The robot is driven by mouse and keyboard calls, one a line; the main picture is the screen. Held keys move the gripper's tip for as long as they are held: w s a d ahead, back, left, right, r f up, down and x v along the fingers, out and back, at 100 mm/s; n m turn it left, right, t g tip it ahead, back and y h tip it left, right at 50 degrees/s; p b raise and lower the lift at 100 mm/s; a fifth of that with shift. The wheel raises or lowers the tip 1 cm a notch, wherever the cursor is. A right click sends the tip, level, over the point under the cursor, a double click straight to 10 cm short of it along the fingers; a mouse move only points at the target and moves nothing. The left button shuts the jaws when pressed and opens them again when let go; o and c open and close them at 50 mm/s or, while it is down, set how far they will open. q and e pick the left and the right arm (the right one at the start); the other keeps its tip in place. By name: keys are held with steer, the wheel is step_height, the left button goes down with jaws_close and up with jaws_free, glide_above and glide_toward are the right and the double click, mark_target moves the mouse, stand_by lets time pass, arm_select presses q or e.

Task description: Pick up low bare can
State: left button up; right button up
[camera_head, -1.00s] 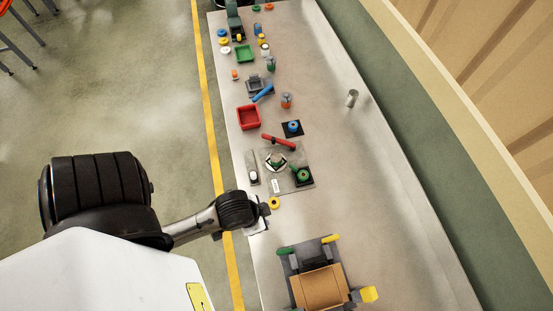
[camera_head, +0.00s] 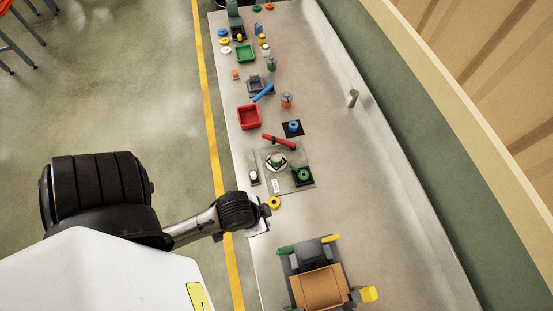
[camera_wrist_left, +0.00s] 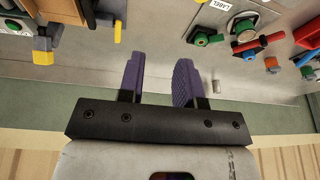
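A plain grey metal can (camera_head: 352,98) stands alone near the right edge of the table in the head view. A small pale cylinder that looks like the same can (camera_wrist_left: 216,87) shows in the left wrist view, just right of the fingers. My left gripper (camera_wrist_left: 160,80) has two purple fingers spread apart with nothing between them. In the head view my left arm reaches in over the table's left edge, and its fingers cannot be made out there. My right gripper is in neither view.
A fixture plate (camera_head: 268,187) with green parts, a red tray (camera_head: 240,125) and a brown-topped box fixture (camera_head: 320,288) line the table's left half. A yellow ring (camera_head: 274,203) lies near my left arm. The table's right half (camera_head: 375,190) is mostly clear around the can.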

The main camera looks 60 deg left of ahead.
arm_select(q)
steer(key=shift+o, duration=0.3)
steer(key=shift+a, duration=0.1)
steer(key=shift+o, duration=0.7)
steer(key=o, duration=0.7)
